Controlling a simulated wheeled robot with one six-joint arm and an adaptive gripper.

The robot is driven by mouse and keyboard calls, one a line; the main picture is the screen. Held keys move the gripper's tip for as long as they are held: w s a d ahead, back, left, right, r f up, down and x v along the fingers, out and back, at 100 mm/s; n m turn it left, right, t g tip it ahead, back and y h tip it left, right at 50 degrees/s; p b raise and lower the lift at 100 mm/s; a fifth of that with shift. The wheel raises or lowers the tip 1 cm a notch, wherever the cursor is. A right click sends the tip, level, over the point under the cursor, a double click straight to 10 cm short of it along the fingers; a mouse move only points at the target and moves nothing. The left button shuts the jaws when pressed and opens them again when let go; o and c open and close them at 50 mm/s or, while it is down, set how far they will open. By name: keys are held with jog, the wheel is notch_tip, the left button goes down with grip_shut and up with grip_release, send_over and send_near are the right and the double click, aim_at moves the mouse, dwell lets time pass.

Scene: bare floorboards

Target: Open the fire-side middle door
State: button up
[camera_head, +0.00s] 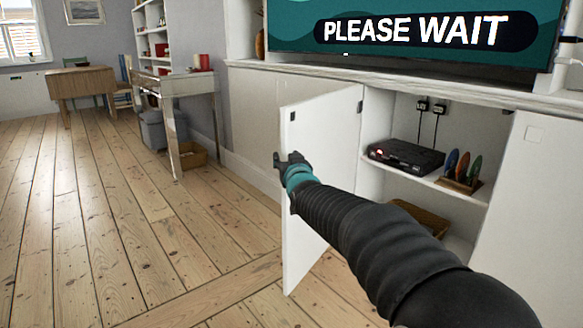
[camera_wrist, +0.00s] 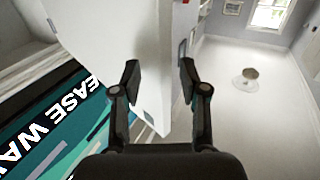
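The white middle cabinet door (camera_head: 315,140) stands swung well out from the cabinet front, and the compartment behind it is visible. My gripper (camera_head: 284,163) is at the door's free left edge, about mid-height. In the wrist view the door (camera_wrist: 150,65) shows between the two fingers of my gripper (camera_wrist: 160,78). The fingers are apart, with a visible gap between the door and the right finger. Whether the left finger touches the door cannot be told. My arm hides part of the door's lower right and of the opening.
A black box (camera_head: 405,155) and a rack of coloured discs (camera_head: 461,170) sit on the cabinet shelf, with a basket (camera_head: 418,216) below. A screen (camera_head: 410,30) stands above. A side table (camera_head: 185,85) is at the left. The floorboards (camera_head: 110,220) left of the door are clear.

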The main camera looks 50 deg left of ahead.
jog(key=shift+v, duration=3)
jog(key=shift+s, duration=0.1)
